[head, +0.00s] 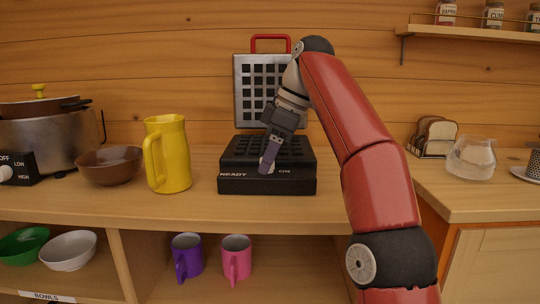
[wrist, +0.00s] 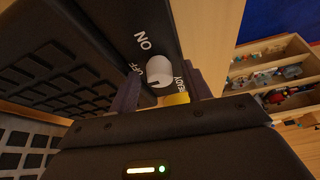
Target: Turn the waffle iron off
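The waffle iron (head: 267,184) stands on the counter with its lid (head: 262,95) raised and a red handle on top. Its black front carries READY and ON labels. In the wrist view the white knob (wrist: 160,70) sits beside the ON and OFF marks, with a yellow patch (wrist: 174,99) near READY. My gripper (head: 267,163) is at the front face and hides the knob in the head view. In the wrist view its fingers (wrist: 160,92) are apart on either side of the knob, with gaps visible. I cannot tell the knob's exact setting.
A yellow pitcher (head: 171,155) and a brown bowl (head: 110,166) stand left of the iron, with a slow cooker (head: 48,140) farther left. A toast rack (head: 435,136) and glass jar (head: 471,158) stand right. Purple and pink mugs (head: 236,258) sit on the shelf below.

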